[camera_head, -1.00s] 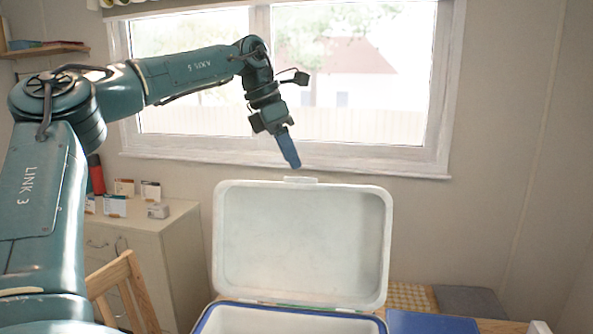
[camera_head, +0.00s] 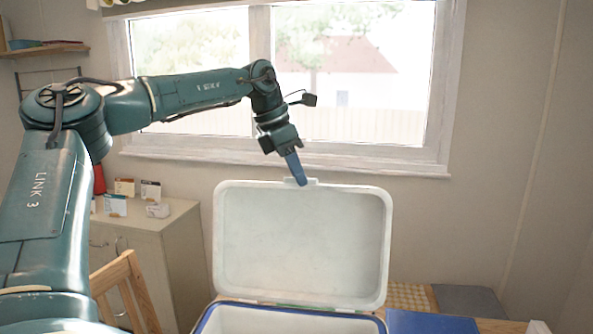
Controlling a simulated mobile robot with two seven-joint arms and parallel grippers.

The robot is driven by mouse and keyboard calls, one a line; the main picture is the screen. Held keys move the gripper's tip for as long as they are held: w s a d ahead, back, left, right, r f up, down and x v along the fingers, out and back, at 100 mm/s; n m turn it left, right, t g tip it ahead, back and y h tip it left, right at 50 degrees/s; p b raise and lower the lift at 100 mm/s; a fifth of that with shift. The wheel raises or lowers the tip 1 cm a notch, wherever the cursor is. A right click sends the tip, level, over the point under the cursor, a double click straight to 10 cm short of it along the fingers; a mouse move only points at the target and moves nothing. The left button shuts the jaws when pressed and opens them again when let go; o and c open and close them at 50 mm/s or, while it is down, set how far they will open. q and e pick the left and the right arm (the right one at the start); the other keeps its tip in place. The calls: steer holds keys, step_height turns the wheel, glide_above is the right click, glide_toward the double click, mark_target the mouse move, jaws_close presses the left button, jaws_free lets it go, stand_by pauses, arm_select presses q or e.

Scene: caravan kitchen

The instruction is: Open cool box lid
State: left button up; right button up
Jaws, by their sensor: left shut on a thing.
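The cool box (camera_head: 235,321) stands at the bottom centre, with a blue rim and white inside, cut off by the picture's lower edge. Its white lid (camera_head: 300,245) stands open, roughly upright at the back, its recessed inner face toward me. A small tab (camera_head: 313,181) sticks up from the middle of the lid's top edge. My left gripper (camera_head: 302,181) reaches down from above, its blue fingers shut on the lid at this tab. The fingers partly hide the tab. My right gripper is not in view.
A cabinet (camera_head: 180,255) with small boxes on top stands at the left, with a wooden chair (camera_head: 128,290) before it. A blue panel (camera_head: 430,323) lies right of the cool box. The window (camera_head: 350,80) is behind my left arm.

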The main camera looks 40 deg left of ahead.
arm_select(q)
jaws_close()
